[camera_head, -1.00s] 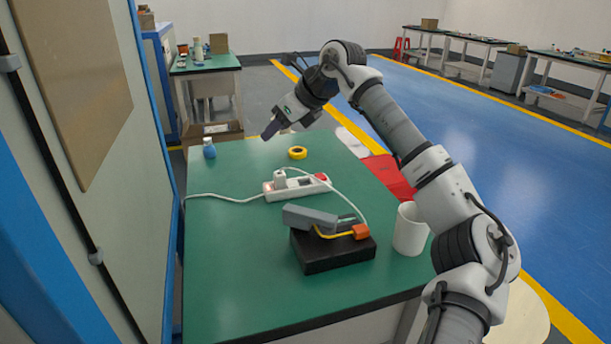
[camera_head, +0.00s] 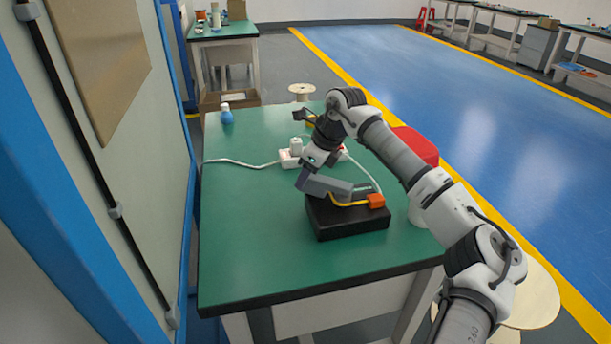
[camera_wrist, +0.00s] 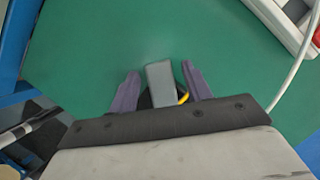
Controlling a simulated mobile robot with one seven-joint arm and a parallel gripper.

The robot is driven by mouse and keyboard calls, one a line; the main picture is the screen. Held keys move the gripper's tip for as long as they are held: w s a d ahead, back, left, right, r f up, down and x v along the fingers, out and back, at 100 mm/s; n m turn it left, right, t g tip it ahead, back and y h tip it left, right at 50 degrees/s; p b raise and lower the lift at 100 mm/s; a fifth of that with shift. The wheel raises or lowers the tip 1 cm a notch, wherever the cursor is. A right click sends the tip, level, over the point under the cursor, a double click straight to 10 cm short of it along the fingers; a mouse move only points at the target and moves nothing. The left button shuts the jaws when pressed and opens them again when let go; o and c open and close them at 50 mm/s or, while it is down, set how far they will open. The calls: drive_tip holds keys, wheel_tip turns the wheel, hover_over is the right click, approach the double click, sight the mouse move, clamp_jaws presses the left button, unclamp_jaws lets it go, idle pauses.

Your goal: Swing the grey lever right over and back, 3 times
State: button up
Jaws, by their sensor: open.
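The grey lever (camera_head: 330,185) sits on a black base (camera_head: 345,218) on the green table and points left in the head view. An orange block (camera_head: 376,201) and a yellow cable are at the base's right end. My gripper (camera_head: 303,182) is at the lever's free left end. In the wrist view my gripper (camera_wrist: 160,85) is open, with one purple finger on each side of the grey lever (camera_wrist: 160,78). Small gaps show between the lever and the fingers. Most of the base is hidden in the wrist view.
A white power strip (camera_head: 289,159) with a white cable lies behind the lever; it also shows in the wrist view (camera_wrist: 283,22). A blue bottle (camera_head: 227,115) stands at the back left. A white cup (camera_head: 416,214) is partly hidden by my arm. The front left of the table (camera_head: 250,245) is clear.

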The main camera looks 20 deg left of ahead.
drive_tip(key=shift+x, duration=0.9)
clamp_jaws()
